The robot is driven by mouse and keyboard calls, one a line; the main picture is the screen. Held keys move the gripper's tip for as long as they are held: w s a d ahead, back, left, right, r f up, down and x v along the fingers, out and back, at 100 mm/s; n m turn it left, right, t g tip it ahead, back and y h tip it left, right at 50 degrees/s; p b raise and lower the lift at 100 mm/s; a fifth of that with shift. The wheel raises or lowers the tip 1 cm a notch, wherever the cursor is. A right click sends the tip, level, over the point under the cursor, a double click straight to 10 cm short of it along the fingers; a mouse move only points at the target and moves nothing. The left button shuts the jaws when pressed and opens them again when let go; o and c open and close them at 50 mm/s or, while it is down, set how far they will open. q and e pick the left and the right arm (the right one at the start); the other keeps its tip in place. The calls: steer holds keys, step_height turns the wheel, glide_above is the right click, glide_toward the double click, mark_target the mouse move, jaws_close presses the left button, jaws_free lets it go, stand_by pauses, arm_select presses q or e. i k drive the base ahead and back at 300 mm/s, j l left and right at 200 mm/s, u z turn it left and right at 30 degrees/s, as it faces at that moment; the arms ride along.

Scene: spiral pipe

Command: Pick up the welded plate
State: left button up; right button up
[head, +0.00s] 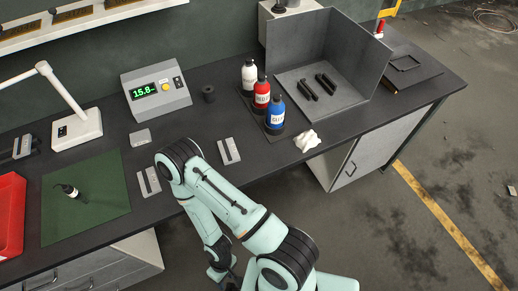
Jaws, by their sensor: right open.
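Two small light-grey plates lie flat on the dark worktop, each with a dark line along it. One plate (229,151) is right of my arm's bend. The other plate (148,181) is just left of it. I cannot tell from this view which one is the welded plate. My right gripper (224,277) is low at the bottom edge, in front of the table and well apart from both plates. It is open and partly cut off by the frame. My left gripper is not in view.
The worktop (320,140) holds a meter with a green display (156,90), white, red and blue bottles (262,92), a crumpled white cloth (307,140), a grey booth (345,50), a lamp (77,126), a green mat (100,190) and a red tray (10,212).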

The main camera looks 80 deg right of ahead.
mark_target(229, 154)
steer(key=k+l+z, duration=0.1)
steer(key=z, duration=2.05)
steer(key=k+l+u, duration=0.1)
steer(key=l+u, duration=0.25)
steer(key=k+l+u, duration=0.15)
steer(key=l+u, duration=0.25)
steer(key=l, duration=0.1)
